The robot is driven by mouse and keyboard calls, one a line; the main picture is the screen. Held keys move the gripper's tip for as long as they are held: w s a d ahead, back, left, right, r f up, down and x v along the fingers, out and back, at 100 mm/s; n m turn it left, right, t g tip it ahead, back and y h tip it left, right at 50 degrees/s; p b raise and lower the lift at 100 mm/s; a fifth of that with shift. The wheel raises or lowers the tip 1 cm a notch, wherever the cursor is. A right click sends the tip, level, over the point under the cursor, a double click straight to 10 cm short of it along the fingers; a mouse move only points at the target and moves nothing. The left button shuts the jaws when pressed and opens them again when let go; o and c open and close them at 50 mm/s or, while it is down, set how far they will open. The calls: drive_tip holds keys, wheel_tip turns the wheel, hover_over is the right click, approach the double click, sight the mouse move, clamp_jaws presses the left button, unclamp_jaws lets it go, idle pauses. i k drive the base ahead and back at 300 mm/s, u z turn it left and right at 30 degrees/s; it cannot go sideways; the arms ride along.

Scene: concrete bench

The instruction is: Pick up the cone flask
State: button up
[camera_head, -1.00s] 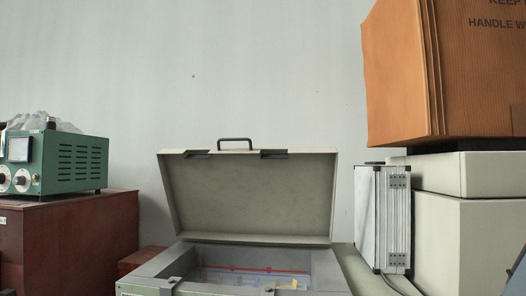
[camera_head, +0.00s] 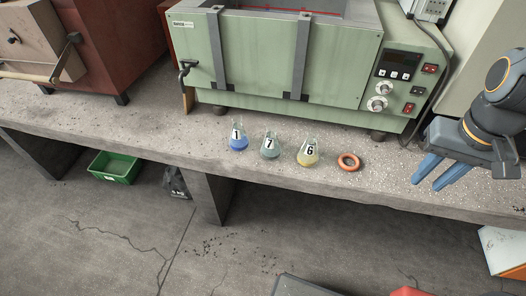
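Three cone flasks stand upright in a row on the concrete bench (camera_head: 150,120), in front of the green machine. The left flask (camera_head: 238,142) holds blue liquid and has a label reading 1. The middle flask (camera_head: 270,149) holds grey-green liquid and is labelled 7. The right flask (camera_head: 308,156) holds yellow liquid and is labelled 6. My gripper (camera_head: 426,178) is at the right, over the bench, with its blue fingers pointing left and down. The fingers are apart with nothing seen between them. It is well to the right of the flasks and touches none of them.
An orange ring (camera_head: 348,162) lies between the yellow flask and my gripper. The green machine (camera_head: 270,60) with knobs and a display stands close behind the flasks. The bench's front edge is just before them. A green bin (camera_head: 115,168) sits on the floor.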

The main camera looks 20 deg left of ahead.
sight(271, 150)
drive_tip(key=u, duration=0.85)
drive_tip(key=i, duration=0.25)
drive_tip(key=u, duration=2.8)
drive_tip(key=k, duration=0.5)
drive_tip(key=z, duration=1.15)
drive_tip(key=i, duration=0.5)
drive_tip(key=u, duration=0.05)
